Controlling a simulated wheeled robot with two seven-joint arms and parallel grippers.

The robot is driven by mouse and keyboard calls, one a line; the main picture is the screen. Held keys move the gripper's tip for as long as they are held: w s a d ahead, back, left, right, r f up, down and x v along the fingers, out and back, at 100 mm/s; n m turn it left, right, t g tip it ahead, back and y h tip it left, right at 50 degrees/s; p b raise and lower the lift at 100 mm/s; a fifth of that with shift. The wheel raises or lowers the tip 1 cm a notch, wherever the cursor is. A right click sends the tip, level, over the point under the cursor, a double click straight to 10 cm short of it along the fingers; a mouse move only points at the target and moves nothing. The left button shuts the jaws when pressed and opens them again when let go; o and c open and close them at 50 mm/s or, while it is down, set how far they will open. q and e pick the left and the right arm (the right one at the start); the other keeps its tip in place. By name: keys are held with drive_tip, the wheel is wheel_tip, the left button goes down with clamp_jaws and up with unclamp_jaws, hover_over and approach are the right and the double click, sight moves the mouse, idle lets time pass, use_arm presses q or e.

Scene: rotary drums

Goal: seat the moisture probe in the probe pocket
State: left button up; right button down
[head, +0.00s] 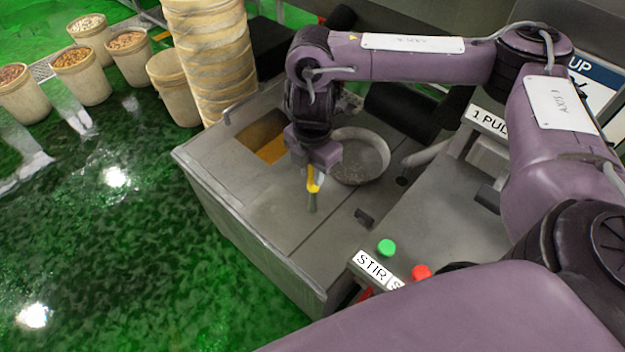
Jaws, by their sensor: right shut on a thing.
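My right gripper (314,168) hangs over the grey bench and is shut on the moisture probe (313,193). The probe has a yellow upper part and a dark grey lower end that points down. It is roughly upright, and I cannot tell how far its tip is from the bench top. A small dark round hole (402,181) lies to the right of the probe, and a small dark block (364,217) sits nearer to it. I cannot tell which, if either, is the probe pocket. My left gripper is not in view.
A round metal pan (359,157) lies just behind the gripper. A rectangular opening (258,140) is at its left. Green (386,247) and red (421,272) buttons stand at the front right. Stacked tubs (212,55) rise behind the bench (240,208).

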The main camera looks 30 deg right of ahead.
wheel_tip(320, 180, up, 9)
drive_tip(key=shift+r+p, duration=0.1)
drive_tip(key=shift+p, duration=0.75)
drive_tip(key=m, duration=0.5)
drive_tip(key=shift+w+a+r, duration=0.2)
drive_tip(key=shift+w+a, duration=0.05)
drive_tip(key=shift+a, duration=0.1)
drive_tip(key=m, duration=0.5)
drive_tip(key=a+m, duration=0.1)
drive_tip(key=m, duration=0.5)
drive_tip(key=w+a+r+m, duration=0.1)
drive_tip(key=m, duration=0.4)
drive_tip(key=shift+w+a+m, duration=0.1)
drive_tip(key=shift+a+m, duration=0.05)
drive_tip(key=shift+m, duration=0.25)
